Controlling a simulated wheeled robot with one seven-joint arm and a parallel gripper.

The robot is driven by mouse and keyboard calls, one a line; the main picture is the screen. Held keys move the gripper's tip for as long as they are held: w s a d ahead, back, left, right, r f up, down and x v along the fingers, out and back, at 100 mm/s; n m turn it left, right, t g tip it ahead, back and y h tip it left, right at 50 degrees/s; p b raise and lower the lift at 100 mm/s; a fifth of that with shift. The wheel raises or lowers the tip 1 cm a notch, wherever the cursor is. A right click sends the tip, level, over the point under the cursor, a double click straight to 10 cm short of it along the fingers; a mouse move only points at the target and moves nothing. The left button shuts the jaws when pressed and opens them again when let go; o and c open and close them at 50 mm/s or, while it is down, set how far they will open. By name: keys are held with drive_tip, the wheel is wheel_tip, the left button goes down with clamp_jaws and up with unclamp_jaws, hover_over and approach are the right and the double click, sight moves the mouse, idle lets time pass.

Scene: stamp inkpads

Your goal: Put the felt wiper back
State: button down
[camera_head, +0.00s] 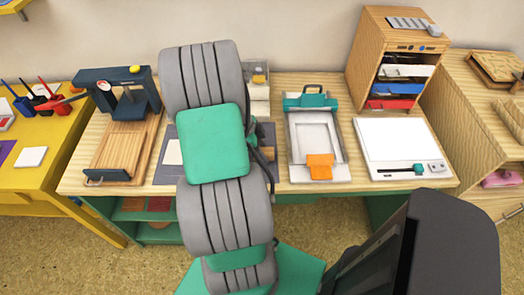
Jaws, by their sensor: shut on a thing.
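My arm, with its grey ribbed links and green covers, rises through the middle of the view and covers the centre of the wooden bench (275,187). My gripper is not visible; the arm hides the area where it may be. I cannot make out a felt wiper with certainty. A grey-white tray (294,157) with a green clamp (310,101) at its back stands right of the arm. An orange piece (320,166) lies at its front edge; I cannot tell what it is. A dark mat (165,174) with a pale sheet is partly hidden behind the arm.
A dark press on a wooden base (124,142) stands at left. A white flat device (403,144) lies at right, below a wooden cabinet (372,50) with coloured trays. A yellow table (52,137) holds several brushes. A wooden side unit (470,105) stands far right.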

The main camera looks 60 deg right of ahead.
drive_tip(key=shift+f, duration=0.1)
drive_tip(key=c, duration=0.9)
unclamp_jaws()
drive_tip(key=v, duration=1.2)
drive_tip(key=w+a+r+n+t, duration=0.2)
drive_tip(key=w+a+r+n, duration=0.1)
drive_tip(key=w+a+n, duration=0.25)
drive_tip(key=w+a+r+n+t, duration=0.1)
drive_tip(key=w+a+n+t, duration=0.1)
drive_tip(key=w+a+n, duration=0.4)
drive_tip(key=w+a+r+n+t, duration=0.1)
drive_tip(key=a+r+n, duration=0.1)
drive_tip(key=a+n, duration=1)
drive_tip(key=a, duration=0.2)
drive_tip(key=s+a+n+t+y, duration=0.1)
drive_tip(key=a+n, duration=0.3)
drive_tip(key=a, duration=0.1)
drive_tip(key=a+n+t+y, duration=0.1)
drive_tip(key=a+n, duration=0.2)
drive_tip(key=a, duration=0.2)
drive_tip(key=shift+s+a+r+b, duration=0.2)
drive_tip(key=shift+a+r+b, duration=0.05)
drive_tip(key=shift+r+b, duration=0.15)
